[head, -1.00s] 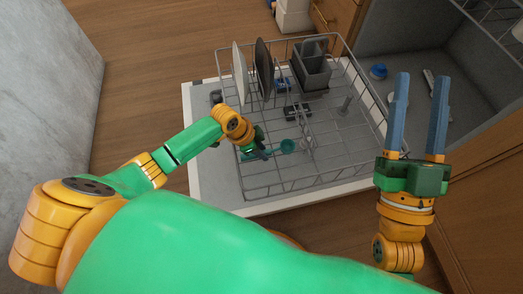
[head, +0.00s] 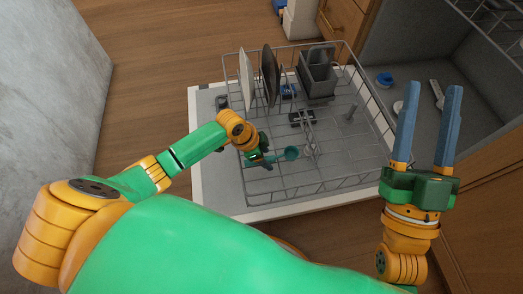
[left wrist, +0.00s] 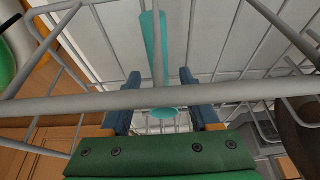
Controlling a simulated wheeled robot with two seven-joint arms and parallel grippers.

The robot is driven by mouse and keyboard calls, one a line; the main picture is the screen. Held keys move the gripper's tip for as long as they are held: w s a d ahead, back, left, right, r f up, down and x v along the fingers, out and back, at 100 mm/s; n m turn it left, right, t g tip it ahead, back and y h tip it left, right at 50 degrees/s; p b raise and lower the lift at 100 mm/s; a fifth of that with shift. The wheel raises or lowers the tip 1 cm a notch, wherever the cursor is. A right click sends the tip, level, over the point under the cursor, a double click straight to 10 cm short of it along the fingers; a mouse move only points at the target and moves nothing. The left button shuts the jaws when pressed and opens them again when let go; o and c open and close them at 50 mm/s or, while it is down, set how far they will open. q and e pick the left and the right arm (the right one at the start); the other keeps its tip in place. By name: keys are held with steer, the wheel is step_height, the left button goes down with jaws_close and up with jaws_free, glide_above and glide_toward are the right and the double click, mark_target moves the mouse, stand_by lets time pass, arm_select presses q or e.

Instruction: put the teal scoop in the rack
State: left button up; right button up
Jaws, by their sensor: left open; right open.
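The teal scoop (head: 291,153) lies low inside the wire dish rack (head: 290,198), near its front left part, with its bowl to the right. In the left wrist view the scoop's long handle (left wrist: 153,40) runs up the picture, partly behind a rack wire. My left gripper (head: 267,157) is open at the handle end. In the left wrist view the scoop shows between the fingers of my left gripper (left wrist: 161,82), with no clear grip on it. My right gripper (head: 432,88) is open and empty, to the right of the rack.
Two upright plates (head: 247,80), a grey cutlery basket (head: 317,75) and a small dark item (head: 302,118) are in the rack. A thick rack wire (left wrist: 160,101) crosses by my left fingers. A blue item (head: 385,79) lies in the grey cavity at right.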

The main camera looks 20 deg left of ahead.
mark_target(267, 158)
arm_select(q)
steer(key=p+v, duration=0.1)
steer(key=v, duration=0.1)
steer(key=shift+a+r+p, duration=0.1)
steer(key=shift+r+p, duration=0.2)
steer(key=shift+p, duration=0.1)
steer(key=shift+p+v, duration=0.65)
steer(key=shift+v, duration=0.35)
arm_select(e)
step_height(267, 158, down, 18)
steer(key=w+d+r+m+g+h, duration=0.1)
steer(key=w+d+g+h, duration=0.2)
steer(key=g, duration=0.8)
arm_select(q)
steer(key=shift+p+v, duration=0.6)
steer(key=shift+v, duration=0.4)
steer(key=p+v, duration=0.3)
steer(key=v, duration=0.2)
steer(key=shift+s+r, duration=0.1)
steer(key=shift+r, duration=0.05)
arm_select(e)
steer(key=s+d+f+m+g+h, duration=0.1)
steer(key=s+d+f+g+h, duration=0.2)
steer(key=s+f+g, duration=0.7)
steer(key=s+f+h, duration=0.1)
steer(key=s+f, duration=0.3)
steer(key=f, duration=0.2)
steer(key=shift+d, duration=0.1)
